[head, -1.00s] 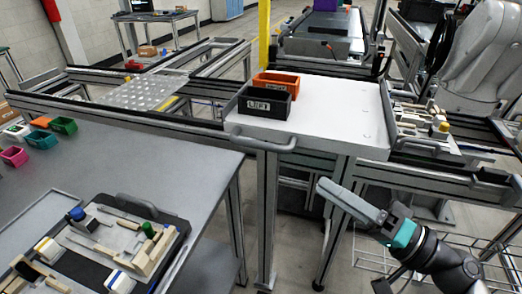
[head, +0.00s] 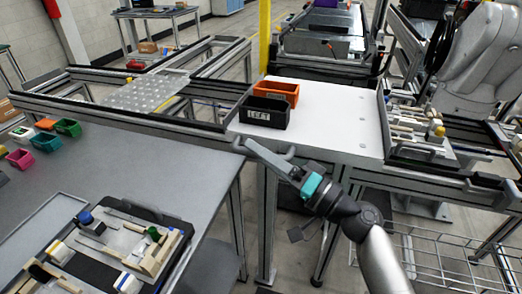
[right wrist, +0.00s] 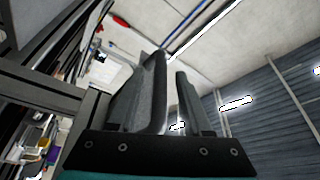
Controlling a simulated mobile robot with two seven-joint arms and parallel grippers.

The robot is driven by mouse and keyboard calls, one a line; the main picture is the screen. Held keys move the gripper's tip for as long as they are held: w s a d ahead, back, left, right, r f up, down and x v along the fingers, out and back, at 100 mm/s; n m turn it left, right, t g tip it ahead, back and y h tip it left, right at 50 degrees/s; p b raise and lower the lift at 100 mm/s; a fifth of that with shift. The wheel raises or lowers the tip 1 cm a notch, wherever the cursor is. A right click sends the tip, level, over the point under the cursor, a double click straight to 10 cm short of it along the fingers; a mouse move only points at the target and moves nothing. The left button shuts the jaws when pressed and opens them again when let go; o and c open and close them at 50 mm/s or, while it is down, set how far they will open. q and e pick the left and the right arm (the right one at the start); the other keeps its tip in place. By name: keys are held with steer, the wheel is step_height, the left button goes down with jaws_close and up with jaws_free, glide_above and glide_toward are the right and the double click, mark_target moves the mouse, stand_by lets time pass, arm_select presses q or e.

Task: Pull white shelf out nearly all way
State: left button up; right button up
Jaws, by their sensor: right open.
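The white shelf (head: 335,118) is a flat board on a metal frame, with a grey handle (head: 288,152) along its front left edge. My right gripper (head: 254,147) is at this handle, its fingers reaching up and left across it and hiding part of it. The right wrist view shows its two dark fingers (right wrist: 172,95) apart, with a narrow gap between them. I cannot tell whether the handle lies between the fingers. My left gripper is not in view.
A black bin marked LEFT (head: 264,112) and an orange bin (head: 277,91) stand on the shelf's left part. A grey table (head: 110,165) with a tray of parts is at the left. A parts tray (head: 420,150) sits right of the shelf. A wire rack (head: 440,255) is below right.

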jaws_close()
stand_by(0.4)
stand_by(1.1)
